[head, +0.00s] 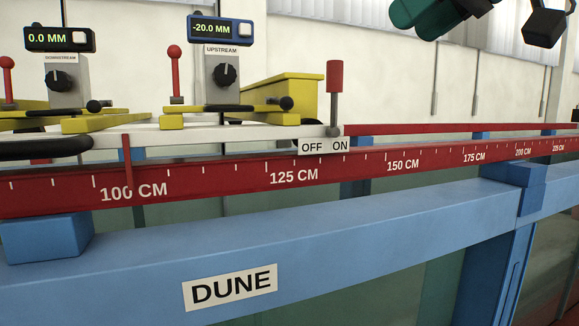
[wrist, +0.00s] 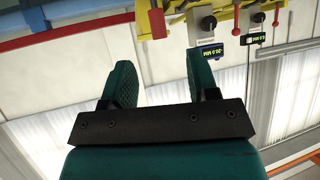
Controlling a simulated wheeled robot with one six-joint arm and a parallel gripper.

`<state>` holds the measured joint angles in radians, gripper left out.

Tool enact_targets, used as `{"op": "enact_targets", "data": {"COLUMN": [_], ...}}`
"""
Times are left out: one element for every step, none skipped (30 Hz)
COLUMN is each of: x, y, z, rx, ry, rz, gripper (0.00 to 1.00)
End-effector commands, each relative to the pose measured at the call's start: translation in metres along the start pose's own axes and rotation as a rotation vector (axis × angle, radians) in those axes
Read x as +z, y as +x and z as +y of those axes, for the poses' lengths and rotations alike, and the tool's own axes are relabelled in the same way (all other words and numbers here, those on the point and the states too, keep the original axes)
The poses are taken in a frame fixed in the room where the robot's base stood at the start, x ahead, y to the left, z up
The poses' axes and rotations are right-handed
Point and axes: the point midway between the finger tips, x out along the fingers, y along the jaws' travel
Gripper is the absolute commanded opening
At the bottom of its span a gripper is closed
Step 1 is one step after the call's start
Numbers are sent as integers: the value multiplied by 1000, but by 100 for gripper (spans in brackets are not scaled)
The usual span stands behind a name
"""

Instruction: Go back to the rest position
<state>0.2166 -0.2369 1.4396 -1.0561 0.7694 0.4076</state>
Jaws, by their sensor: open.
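My gripper (head: 418,18) shows at the upper right of the head view, teal and partly cut off by the top edge. It is raised above the flume rail, clear of the instruments. In the wrist view my gripper (wrist: 162,75) has its two teal fingers apart, with only the pale wall and blinds between them. The wrist picture looks upside down. It shows the instrument carriage and the red-handled lever (wrist: 157,22) beyond the fingertips, not touched.
The red-handled lever (head: 335,77) stands upright above the OFF/ON plate (head: 324,146). The upstream display (head: 221,30) reads -20.0 MM and the downstream display (head: 60,39) reads 0.0 MM. The red scale rail (head: 225,178) runs above the blue DUNE beam (head: 370,228). Room right of the lever is open.

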Motion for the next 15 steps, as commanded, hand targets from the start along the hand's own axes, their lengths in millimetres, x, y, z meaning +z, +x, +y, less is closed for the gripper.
{"op": "enact_targets", "data": {"x": [19, 32, 52, 70, 89, 116, 138, 160, 189, 211, 233, 260, 280, 298, 320], "y": [17, 28, 44, 56, 68, 83, 93, 101, 110, 115, 119, 122, 124, 124, 123], "z": [-4, -7, -12, -17, -22, -30, -37, -44, -53, -60, -66, -75, -80, -85, -91], "rx": [-33, -51, -78, -97, -117, -141, -156, -171, -189, -200, -211, -222, -230, -235, -242], "ry": [24, 41, 64, 79, 94, 111, 122, 131, 138, 142, 144, 144, 141, 139, 135], "rz": [-40, -67, -110, -146, -186, -242, -285, -329, -389, -433, -477, -533, -573, -609, -654], "gripper": [54, 54, 54, 54, 54, 54, 54, 54, 54, 54, 54, 54, 54, 54, 54]}}
